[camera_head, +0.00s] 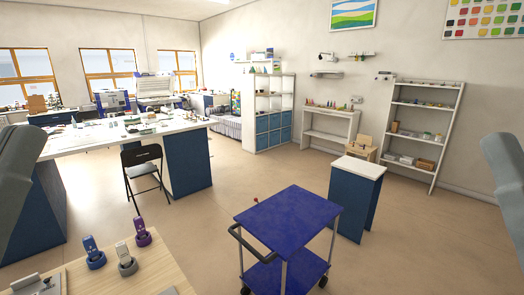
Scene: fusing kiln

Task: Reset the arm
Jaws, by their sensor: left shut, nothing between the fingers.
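My left arm (17,185) shows as a large grey shape at the left edge of the head view. My left gripper is shut and empty; its fingertips are hard to make out here. My right arm (506,175) shows as a grey shape at the right edge. My right gripper is not in view. Both arm shapes stand clear of the blue cart.
A wooden tabletop (115,277) at bottom left carries blue (94,252), grey (126,259) and purple (142,231) devices. A blue cart (288,217), white-topped cabinet (357,168) and black chair (142,168) stand beyond. Floor (440,225) at right is clear.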

